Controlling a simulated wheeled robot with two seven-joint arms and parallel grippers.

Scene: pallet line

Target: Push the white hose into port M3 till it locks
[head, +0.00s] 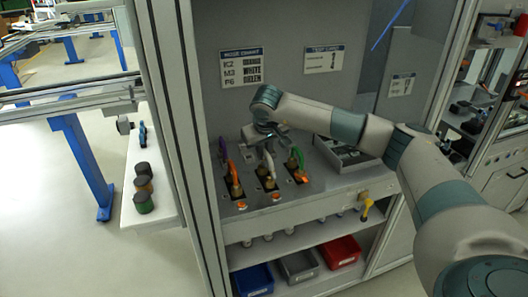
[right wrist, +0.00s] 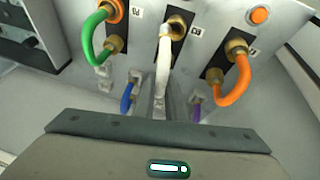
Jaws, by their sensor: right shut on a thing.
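The white hose (right wrist: 163,62) runs up from my right gripper (right wrist: 160,112) in the right wrist view. My right gripper is shut on it; its jaws also show above the panel in the head view (head: 266,142). The hose's far end lies at or over the brass fitting (right wrist: 178,24) on the middle black plate, port M3. I cannot tell whether the end is fully seated or just in front of it. The hose also shows in the head view (head: 268,163). My left gripper is not in view.
The green hose (right wrist: 92,35) and orange hose (right wrist: 240,88) are on the plates either side. Blue (right wrist: 126,98) and purple (right wrist: 196,111) hoses are close to my jaws. A parts tray (head: 345,155) lies right of the ports. The cabinet post (head: 176,110) stands on the left.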

